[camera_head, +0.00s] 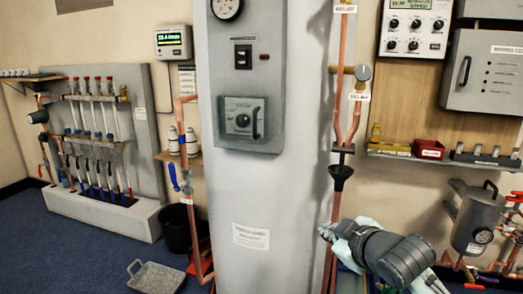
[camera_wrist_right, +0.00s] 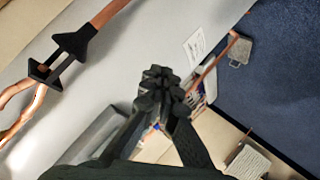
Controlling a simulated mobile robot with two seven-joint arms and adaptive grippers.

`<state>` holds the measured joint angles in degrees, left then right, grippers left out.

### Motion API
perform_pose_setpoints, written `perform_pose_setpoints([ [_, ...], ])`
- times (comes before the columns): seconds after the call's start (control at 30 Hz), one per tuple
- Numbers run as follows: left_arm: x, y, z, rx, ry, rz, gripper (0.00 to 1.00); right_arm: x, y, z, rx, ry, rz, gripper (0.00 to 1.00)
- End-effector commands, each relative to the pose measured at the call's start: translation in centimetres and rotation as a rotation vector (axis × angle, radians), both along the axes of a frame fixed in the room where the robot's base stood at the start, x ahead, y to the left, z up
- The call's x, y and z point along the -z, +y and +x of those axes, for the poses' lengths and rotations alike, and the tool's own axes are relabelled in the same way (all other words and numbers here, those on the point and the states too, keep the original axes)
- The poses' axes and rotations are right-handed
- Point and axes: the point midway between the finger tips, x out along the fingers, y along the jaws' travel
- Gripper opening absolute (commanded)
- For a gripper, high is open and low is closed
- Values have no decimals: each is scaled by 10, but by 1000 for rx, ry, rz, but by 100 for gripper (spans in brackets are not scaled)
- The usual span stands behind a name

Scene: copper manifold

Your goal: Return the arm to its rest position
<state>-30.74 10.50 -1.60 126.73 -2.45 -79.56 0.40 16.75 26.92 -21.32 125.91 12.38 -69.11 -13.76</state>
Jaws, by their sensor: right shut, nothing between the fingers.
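My right arm (camera_head: 395,258) reaches in from the lower right in the head view, dark grey with pale parts. My right gripper (camera_head: 328,232) is at its left end, close to the copper pipe below the black funnel-shaped fitting (camera_head: 341,172). I cannot tell from the head view whether it touches the pipe. In the right wrist view the dark fingers of the gripper (camera_wrist_right: 162,88) are together at the middle, with nothing held between them. The black fitting on the copper pipe shows apart from the fingers at the upper left. My left gripper is not in view.
A tall grey column cabinet (camera_head: 245,195) stands left of the gripper. A grey pot (camera_head: 476,218) with copper pipes is at the right, below a small shelf (camera_head: 440,160). A grey tray (camera_head: 156,277) lies on the blue floor, which is open at the left (camera_head: 70,250).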

Motion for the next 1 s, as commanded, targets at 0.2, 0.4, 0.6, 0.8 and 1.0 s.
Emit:
perform_pose_setpoints([
  [0.2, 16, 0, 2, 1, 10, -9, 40, 153, -48, -66, 251, 323, 120, 0],
  [0.4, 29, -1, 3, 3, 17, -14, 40, 262, -87, -164, 473, 572, 159, 0],
  [0.6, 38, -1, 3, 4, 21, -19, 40, 323, -114, -250, 634, 736, 156, 0],
  [0.8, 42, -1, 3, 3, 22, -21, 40, 341, -124, -284, 692, 791, 148, 0],
  [1.0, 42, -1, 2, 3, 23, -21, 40, 341, -124, -285, 693, 792, 147, 0],
])
